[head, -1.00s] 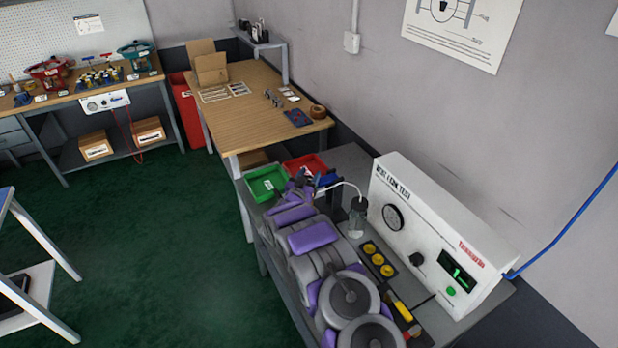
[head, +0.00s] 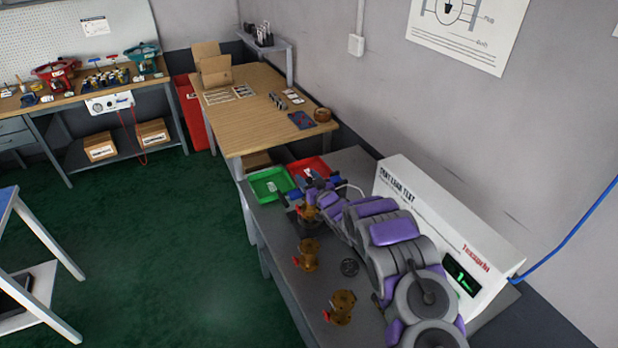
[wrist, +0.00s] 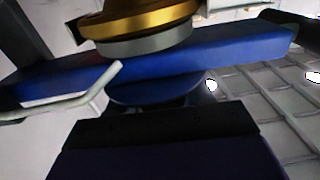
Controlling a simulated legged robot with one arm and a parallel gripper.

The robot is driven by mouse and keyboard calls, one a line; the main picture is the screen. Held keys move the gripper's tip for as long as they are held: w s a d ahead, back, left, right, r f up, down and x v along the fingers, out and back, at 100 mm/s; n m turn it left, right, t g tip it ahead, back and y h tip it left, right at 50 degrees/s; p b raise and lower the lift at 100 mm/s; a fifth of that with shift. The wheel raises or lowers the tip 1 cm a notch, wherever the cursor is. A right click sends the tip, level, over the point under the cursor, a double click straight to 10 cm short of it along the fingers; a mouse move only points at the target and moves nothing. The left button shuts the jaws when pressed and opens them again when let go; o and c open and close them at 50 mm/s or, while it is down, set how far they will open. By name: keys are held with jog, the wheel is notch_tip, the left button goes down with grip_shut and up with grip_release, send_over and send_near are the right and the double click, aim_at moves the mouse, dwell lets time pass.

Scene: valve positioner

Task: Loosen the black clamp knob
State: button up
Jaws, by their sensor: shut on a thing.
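My gripper (head: 326,202) is at the far end of the grey bench, at a blue clamp fixture (head: 313,182) with a brass part on it. In the wrist view a blue bar (wrist: 215,68) crosses the picture below a gold and silver round body (wrist: 140,25). My gripper is shut on this dark piece. The head view does not show the knob clearly.
Two brass valve bodies (head: 308,255) (head: 341,307) and a black handwheel (head: 349,267) are on the bench. The white leak tester (head: 440,215) stands to the right, partly behind my arm. Green (head: 268,184) and red (head: 312,167) trays are at the far end.

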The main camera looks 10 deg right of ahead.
jog(key=n+g+y, duration=0.2)
jog(key=n+y, duration=0.1)
jog(key=y, duration=0.1)
jog(key=shift+a, duration=0.1)
jog(key=shift+s+a+n+g+y+b, duration=0.15)
jog(key=shift+n+g+y+b, duration=1.05)
jog(key=shift+g+y, duration=0.25)
jog(key=shift+r+n+g+y, duration=0.15)
jog(key=shift+n+g+y, duration=0.2)
jog(key=shift+n+y, duration=0.1)
jog(key=o, duration=1)
jog(key=shift+c, duration=0.2)
jog(key=shift+s, duration=0.1)
jog(key=v, duration=0.7)
jog(key=shift+d+p, duration=0.25)
jog(key=shift+p, duration=0.05)
